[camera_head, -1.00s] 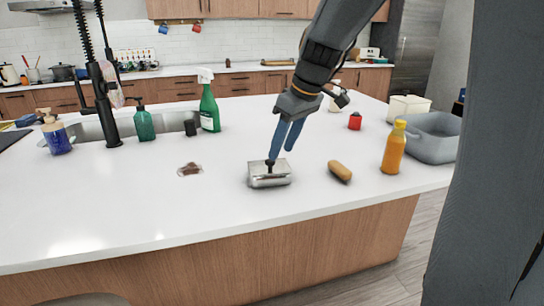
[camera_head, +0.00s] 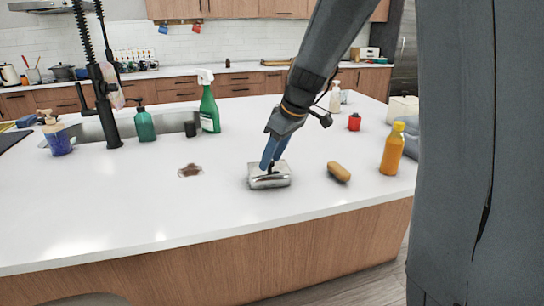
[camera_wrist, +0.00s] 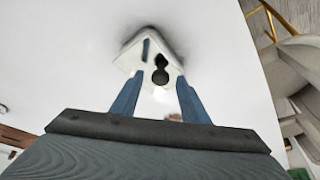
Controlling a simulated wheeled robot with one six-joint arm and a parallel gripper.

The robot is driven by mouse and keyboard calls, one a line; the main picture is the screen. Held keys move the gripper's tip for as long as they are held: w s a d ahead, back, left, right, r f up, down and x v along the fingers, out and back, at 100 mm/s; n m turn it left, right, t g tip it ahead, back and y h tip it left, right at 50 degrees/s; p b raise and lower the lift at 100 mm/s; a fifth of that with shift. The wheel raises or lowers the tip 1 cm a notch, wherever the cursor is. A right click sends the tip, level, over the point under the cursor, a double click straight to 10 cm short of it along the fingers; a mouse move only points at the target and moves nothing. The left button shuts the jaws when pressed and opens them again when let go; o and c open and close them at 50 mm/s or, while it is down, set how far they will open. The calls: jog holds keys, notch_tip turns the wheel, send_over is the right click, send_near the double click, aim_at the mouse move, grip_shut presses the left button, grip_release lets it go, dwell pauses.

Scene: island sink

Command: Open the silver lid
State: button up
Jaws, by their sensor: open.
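The silver lid (camera_head: 270,182) tops a small silver box on the white island counter. It looks shut. Its black knob (camera_wrist: 161,72) shows in the wrist view between the two blue fingers, with a visible gap on either side. My gripper (camera_head: 269,167) is open and points down at the lid, its fingertips low around the knob. The fingers partly hide the knob in the head view. I cannot tell whether a finger touches the lid.
A green spray bottle (camera_head: 209,108) and the sink (camera_head: 92,130) are farther back. The counter's front is clear.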

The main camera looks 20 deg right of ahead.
grip_shut()
